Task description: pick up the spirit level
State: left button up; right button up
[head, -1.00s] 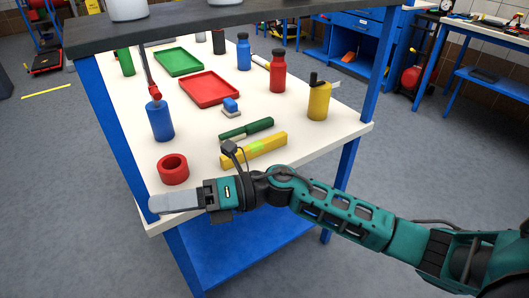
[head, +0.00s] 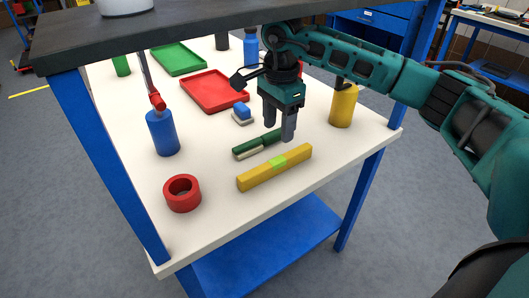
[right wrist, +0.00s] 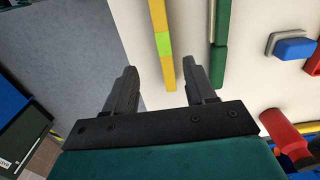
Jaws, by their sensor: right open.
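The spirit level (head: 255,179), a yellow bar with a light green patch at its middle, lies on the white tabletop near the front edge. My right gripper (head: 279,130) points down above the table, behind the level in the head view. It is open and empty. In the right wrist view the level (right wrist: 159,20) runs away from the gripper (right wrist: 161,75), its near end showing in the gap between the two fingers. The level rests on the table, not held. My left gripper is not in view.
A green-and-white tool (head: 257,144) lies close beside the level. A red ring (head: 182,207), blue cylinder (head: 162,134), yellow bottle (head: 342,105), blue block (head: 242,113) and red tray (head: 210,91) stand around.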

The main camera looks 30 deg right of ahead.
aim_at(277, 160)
jog(key=f, duration=1.2)
jog(key=shift+w+d+b, duration=0.2)
jog(key=shift+w+b, duration=0.1)
jog(key=shift+b, duration=0.1)
jog(key=shift+r, duration=0.1)
jog(key=shift+c, duration=0.3)
grip_shut()
